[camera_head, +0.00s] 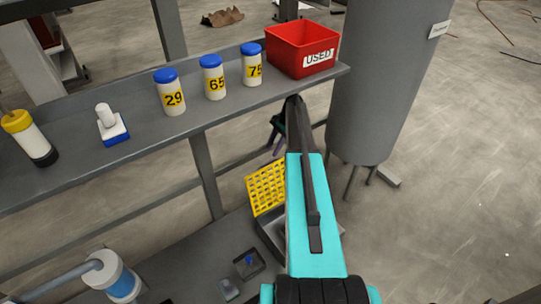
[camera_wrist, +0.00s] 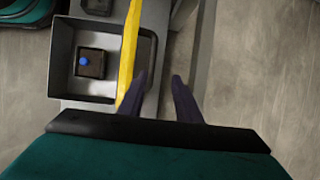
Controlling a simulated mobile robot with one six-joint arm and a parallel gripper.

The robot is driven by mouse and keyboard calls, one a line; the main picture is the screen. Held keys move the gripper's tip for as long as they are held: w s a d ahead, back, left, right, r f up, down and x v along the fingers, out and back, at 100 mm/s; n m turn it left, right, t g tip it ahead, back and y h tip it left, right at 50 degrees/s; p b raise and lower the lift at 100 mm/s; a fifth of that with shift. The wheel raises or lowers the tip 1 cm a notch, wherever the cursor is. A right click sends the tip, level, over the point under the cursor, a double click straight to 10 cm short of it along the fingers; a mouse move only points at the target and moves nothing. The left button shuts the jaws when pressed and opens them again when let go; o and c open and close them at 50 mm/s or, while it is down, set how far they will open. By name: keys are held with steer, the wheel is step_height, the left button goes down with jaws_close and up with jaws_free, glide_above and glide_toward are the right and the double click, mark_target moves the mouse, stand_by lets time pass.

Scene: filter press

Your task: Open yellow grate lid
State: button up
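The yellow grate lid (camera_head: 265,188) stands raised, its slotted face showing in the head view beside my arm. In the wrist view the lid (camera_wrist: 129,50) is nearly edge-on, a narrow yellow strip crossing the grey tray (camera_wrist: 62,58). The tray's interior is uncovered to the left of the strip. My gripper (camera_wrist: 159,78) is open, with nothing between its dark fingers. The lid is just left of the left finger; I cannot tell whether they touch. In the head view my gripper (camera_head: 278,142) is partly hidden behind my arm, as is part of the tray.
A dark block with a blue knob (camera_wrist: 91,63) sits in the tray. The shelf (camera_head: 130,150) holds numbered blue-capped jars (camera_head: 212,77), a red USED bin (camera_head: 302,50), a stamp-like tool (camera_head: 110,125) and a yellow-capped bottle (camera_head: 30,138). A grey tank (camera_head: 385,80) stands right.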

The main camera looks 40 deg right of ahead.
steer(key=v, duration=0.6)
steer(key=shift+s, duration=0.1)
stand_by(0.4)
steer(key=s+a+f+n+g+h, duration=0.15)
steer(key=a+n, duration=0.25)
steer(key=a, duration=0.9)
steer(key=s+a+f+n+h, duration=0.15)
steer(key=a+n, duration=0.25)
steer(key=a, duration=0.9)
steer(key=s+a+f+n, duration=0.1)
steer(key=s+a+n, duration=0.3)
steer(key=a, duration=0.3)
steer(key=s+a+n+h, duration=0.1)
steer(key=s+a+n, duration=0.2)
steer(key=a, duration=0.4)
steer(key=s+a+f+n, duration=0.1)
steer(key=s+a+n, duration=0.3)
steer(key=a, duration=0.3)
steer(key=s+f+g+p, duration=0.2)
steer(key=s+f, duration=0.3)
steer(key=s, duration=0.7)
steer(key=s+f+g+p, duration=0.3)
steer(key=s+f, duration=0.3)
steer(key=s, duration=0.7)
steer(key=shift+s+d+f+p, duration=0.25)
steer(key=shift+f+p, duration=0.05)
steer(key=shift+p, duration=0.6)
steer(key=shift+s, duration=0.1)
